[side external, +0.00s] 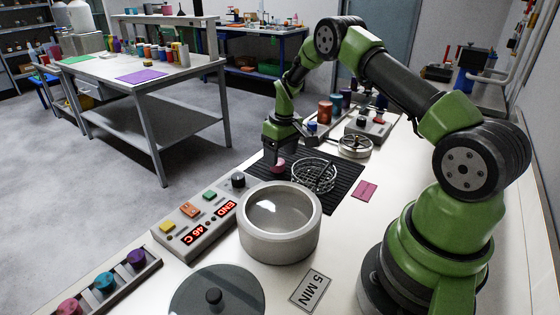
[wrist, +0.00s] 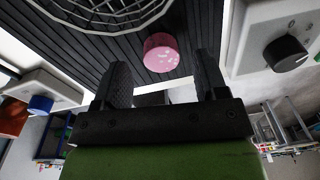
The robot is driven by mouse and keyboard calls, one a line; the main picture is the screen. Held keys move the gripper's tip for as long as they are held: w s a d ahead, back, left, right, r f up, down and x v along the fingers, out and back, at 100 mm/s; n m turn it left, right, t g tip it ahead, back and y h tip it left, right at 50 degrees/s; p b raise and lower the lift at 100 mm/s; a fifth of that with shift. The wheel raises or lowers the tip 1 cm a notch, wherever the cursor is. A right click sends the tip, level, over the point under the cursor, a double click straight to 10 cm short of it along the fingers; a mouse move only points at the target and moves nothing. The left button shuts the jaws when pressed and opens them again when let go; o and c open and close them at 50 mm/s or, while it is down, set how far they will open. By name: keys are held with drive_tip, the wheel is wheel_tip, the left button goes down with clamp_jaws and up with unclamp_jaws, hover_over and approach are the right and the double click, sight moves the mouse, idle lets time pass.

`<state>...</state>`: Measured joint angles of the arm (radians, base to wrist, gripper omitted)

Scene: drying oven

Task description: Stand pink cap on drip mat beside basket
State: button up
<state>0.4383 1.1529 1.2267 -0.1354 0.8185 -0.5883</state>
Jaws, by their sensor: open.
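The pink cap (wrist: 161,52) stands on the black ribbed drip mat (wrist: 205,22), beside the wire basket (wrist: 95,12) and apart from it. In the side external view the pink cap (side external: 277,164) shows just below my gripper (side external: 279,158), on the drip mat (side external: 341,193) left of the wire basket (side external: 313,175). In the wrist view my gripper (wrist: 161,82) is open, with its two dark fingers apart and nothing between them. The cap lies beyond the fingertips and does not appear to touch them.
A round white drying oven (side external: 280,245) stands in front of the mat, its dark lid (side external: 216,296) on the table. A control panel (side external: 198,222) with a black knob (side external: 238,180) is at left. A rack (side external: 108,285) holds several coloured caps. A pink card (side external: 364,190) lies right of the mat.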

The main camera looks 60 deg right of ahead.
sight(282, 165)
drive_tip(key=s+a+r+t, duration=0.1)
drive_tip(key=s+a+r, duration=0.15)
drive_tip(key=r, duration=0.55)
drive_tip(key=s+a+r, duration=0.1)
drive_tip(key=a+r, duration=0.2)
drive_tip(key=r, duration=0.4)
drive_tip(key=s+a+r+t, duration=0.1)
drive_tip(key=a+r, duration=0.2)
drive_tip(key=r, duration=0.5)
drive_tip(key=s+a+r+m+t+y, duration=0.1)
drive_tip(key=s+a+r+t, duration=0.1)
drive_tip(key=s+a, duration=0.3)
drive_tip(key=s+a+r+m+t, duration=0.1)
drive_tip(key=s+a, duration=0.5)
drive_tip(key=s, duration=0.8)
drive_tip(key=shift+r+m+t+y, duration=0.3)
drive_tip(key=shift+r+t+y, duration=0.1)
drive_tip(key=shift+r+t, duration=0.25)
